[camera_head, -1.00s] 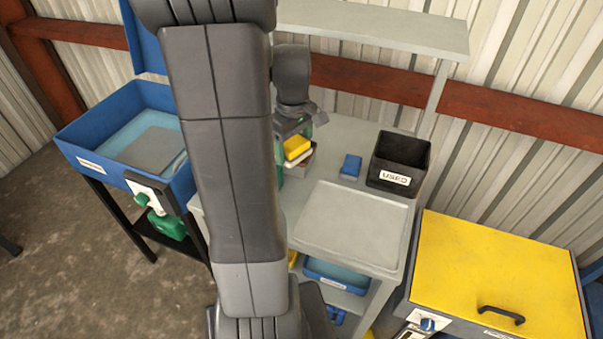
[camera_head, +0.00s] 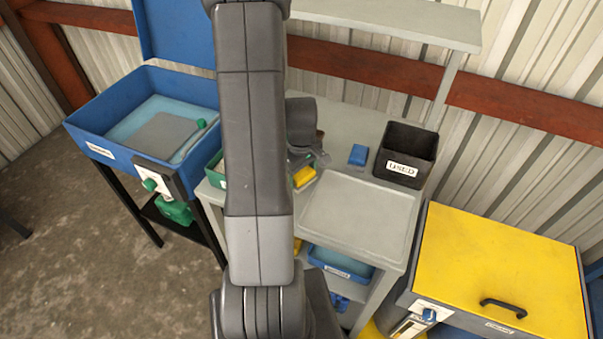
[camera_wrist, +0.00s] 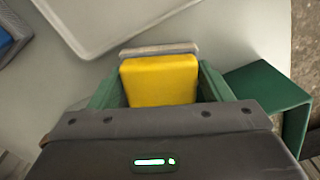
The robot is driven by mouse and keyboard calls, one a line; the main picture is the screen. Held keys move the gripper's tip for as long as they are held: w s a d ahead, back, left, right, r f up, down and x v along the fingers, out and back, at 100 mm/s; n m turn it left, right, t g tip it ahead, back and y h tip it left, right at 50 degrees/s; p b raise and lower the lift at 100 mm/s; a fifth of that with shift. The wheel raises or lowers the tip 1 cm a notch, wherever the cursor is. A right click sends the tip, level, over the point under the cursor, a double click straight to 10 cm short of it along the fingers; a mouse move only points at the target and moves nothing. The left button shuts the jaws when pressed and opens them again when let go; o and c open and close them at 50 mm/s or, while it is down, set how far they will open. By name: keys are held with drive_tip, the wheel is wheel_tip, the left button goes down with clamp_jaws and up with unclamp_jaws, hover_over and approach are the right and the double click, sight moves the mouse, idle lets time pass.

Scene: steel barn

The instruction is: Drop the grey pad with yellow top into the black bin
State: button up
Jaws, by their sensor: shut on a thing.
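The grey pad with yellow top (camera_wrist: 158,80) is between the green fingers of my gripper (camera_wrist: 160,95), which is shut on it; its grey layer shows along the far edge. In the head view the yellow top (camera_head: 304,176) shows beside my arm, near the left edge of the grey tray; my gripper is mostly hidden there. The black bin (camera_head: 405,154) stands upright on the bench to the right of the pad, with a white label on its front. Its opening faces up.
A blue block (camera_head: 358,154) lies just left of the bin. A flat grey tray (camera_head: 355,215) lies in front of the bin. A blue basin (camera_head: 85,130) stands at left and a yellow-lidded box (camera_head: 500,265) at right. A shelf (camera_head: 390,20) spans above the bench's back.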

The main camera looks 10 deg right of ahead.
drive_tip(key=shift+f, duration=0.2)
drive_tip(key=o, duration=0.9)
drive_tip(key=shift+o, duration=0.2)
drive_tip(key=shift+r, duration=0.1)
